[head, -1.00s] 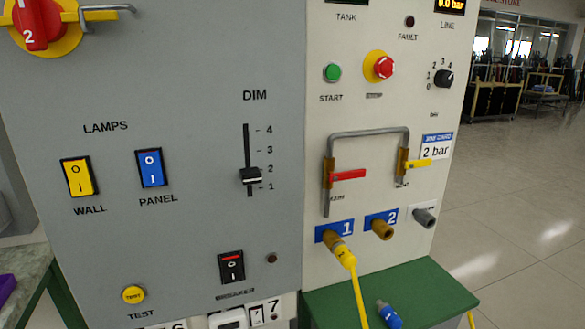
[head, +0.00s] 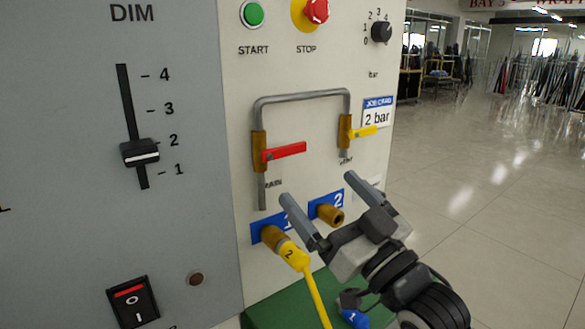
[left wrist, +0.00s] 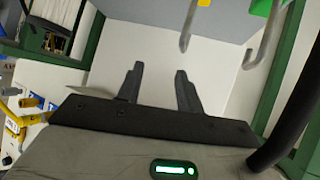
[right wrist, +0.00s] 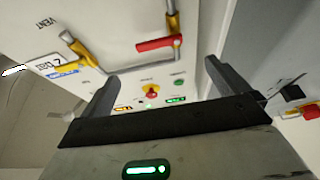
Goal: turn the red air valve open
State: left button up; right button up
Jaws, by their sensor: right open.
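The red air valve lever (head: 284,151) sticks out to the right, roughly level, from a brass valve body (head: 258,152) on the grey pipe of the light panel. It also shows in the right wrist view (right wrist: 155,44). My right gripper (head: 318,190) is open and empty, below and to the right of the red lever, in front of the outlet labels. In the right wrist view the lever lies beyond the gap between the fingers. My left gripper (left wrist: 157,82) is open and empty in its own wrist view, away from the valve; it is not in the head view.
A yellow lever (head: 362,132) sits on the pipe's right leg. Brass outlets lie below, one with a yellow hose (head: 312,290) attached. A green shelf (head: 275,308) holds a blue fitting (head: 353,318). The dimmer slider (head: 139,152) is left. Open floor lies right.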

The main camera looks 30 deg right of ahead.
aim_at(287, 148)
jog(key=shift+x, duration=4.7)
jog(key=shift+f, duration=0.1)
jog(key=c, duration=1.4)
